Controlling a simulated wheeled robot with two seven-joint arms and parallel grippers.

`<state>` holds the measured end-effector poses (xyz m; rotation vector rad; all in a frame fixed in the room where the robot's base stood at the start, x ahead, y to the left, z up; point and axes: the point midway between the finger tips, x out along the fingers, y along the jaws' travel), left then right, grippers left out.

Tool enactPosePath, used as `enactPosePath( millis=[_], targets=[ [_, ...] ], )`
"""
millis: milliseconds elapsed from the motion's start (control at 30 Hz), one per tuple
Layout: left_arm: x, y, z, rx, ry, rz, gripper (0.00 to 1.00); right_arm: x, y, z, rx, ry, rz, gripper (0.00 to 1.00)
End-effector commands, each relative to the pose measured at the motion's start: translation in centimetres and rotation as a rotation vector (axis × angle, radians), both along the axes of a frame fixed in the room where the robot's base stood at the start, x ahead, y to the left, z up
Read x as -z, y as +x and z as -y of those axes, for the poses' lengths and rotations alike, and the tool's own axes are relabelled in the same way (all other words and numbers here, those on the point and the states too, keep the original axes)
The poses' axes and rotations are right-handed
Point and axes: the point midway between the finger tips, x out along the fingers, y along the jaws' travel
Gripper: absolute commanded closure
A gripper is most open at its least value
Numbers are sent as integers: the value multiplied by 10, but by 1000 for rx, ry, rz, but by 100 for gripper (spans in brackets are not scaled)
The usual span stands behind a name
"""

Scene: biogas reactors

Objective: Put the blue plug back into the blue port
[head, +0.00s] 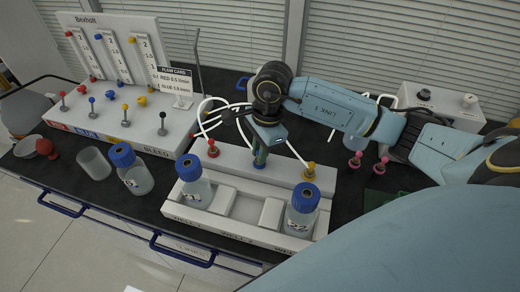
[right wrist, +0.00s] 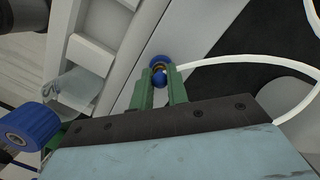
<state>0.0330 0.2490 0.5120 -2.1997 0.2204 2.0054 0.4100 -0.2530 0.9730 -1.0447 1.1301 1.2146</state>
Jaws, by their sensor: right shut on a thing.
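My right gripper (head: 261,154) is over the white strip at the back of the reactor tray (head: 232,170), between the red plug (head: 213,148) and the yellow plug (head: 309,170). In the right wrist view its green fingers (right wrist: 162,90) are shut on the blue plug (right wrist: 159,80), which has a white hose running off to the right. The blue ring of the blue port (right wrist: 160,61) shows just beyond the plug, close to it. I cannot tell whether the plug is inside the port or only above it. My left gripper is not in view.
Blue-capped bottles stand in the tray, left (head: 194,188) and right (head: 301,211). Another bottle (head: 131,170) and an empty beaker (head: 94,163) stand left of it. A flow panel (head: 110,45) is behind. White hoses loop near my gripper. Pink-red fittings (head: 355,160) stand to the right.

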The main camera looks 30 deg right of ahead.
Motion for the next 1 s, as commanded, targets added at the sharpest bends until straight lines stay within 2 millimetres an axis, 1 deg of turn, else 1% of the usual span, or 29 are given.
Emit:
enactPosePath(
  millis=[400, 433, 600, 867, 1000],
  targets=[
    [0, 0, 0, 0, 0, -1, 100, 0, 0, 0, 0, 0, 1, 100],
    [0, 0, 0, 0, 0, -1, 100, 0, 0, 0, 0, 0, 1, 82],
    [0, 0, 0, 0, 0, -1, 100, 0, 0, 0, 0, 0, 1, 59],
    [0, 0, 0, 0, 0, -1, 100, 0, 0, 0, 0, 0, 1, 59],
    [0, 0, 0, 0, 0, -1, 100, -9, 1, 2, 0, 0, 5, 59]
  ],
)
